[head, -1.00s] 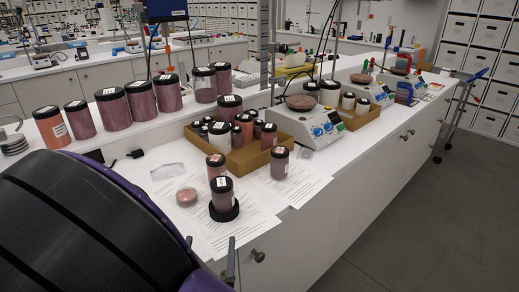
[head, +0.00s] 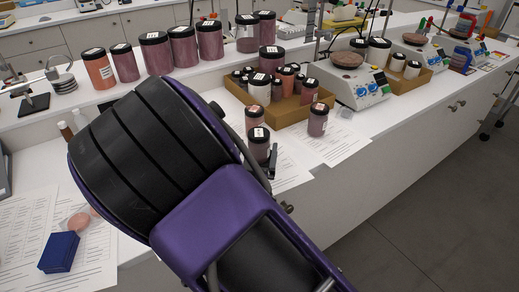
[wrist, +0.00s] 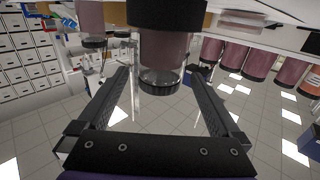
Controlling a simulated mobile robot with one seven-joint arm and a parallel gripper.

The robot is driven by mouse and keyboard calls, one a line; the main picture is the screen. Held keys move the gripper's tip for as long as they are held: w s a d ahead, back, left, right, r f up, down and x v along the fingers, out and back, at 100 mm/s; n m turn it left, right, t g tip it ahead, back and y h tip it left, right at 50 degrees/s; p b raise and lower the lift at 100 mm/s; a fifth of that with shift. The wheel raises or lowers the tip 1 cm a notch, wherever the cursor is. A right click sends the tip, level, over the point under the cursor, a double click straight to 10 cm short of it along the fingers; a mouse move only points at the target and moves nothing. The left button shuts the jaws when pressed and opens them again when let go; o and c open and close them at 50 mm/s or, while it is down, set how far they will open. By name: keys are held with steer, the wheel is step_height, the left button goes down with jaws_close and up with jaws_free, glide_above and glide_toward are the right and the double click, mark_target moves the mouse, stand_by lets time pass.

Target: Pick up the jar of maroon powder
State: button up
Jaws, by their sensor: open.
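A small jar of maroon powder with a black lid (head: 258,148) stands at the counter's front, partly hidden by my arm; its black base is hidden in the head view. In the wrist view, which looks upside down, this jar (wrist: 162,55) appears between and just beyond the fingertips, its lid low in the picture. My gripper (wrist: 159,73) is open and empty, with one finger on each side of the jar; I cannot tell whether they touch it. In the head view one dark finger shows beside the jar. Similar small jars stand behind it (head: 254,118) and to its right (head: 317,122).
A cardboard tray (head: 290,117) of several small jars lies behind. Large powder jars (head: 157,52) line the raised shelf. A hotplate (head: 350,85) stands to the right. Papers (head: 345,140) lie on the counter. A blue box (head: 59,252) sits at the lower left.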

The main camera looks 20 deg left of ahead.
steer(key=shift+w+a, duration=0.1)
steer(key=shift+w, duration=0.7)
steer(key=shift+r, duration=0.1)
steer(key=c, duration=1.5)
steer(key=shift+o, duration=0.2)
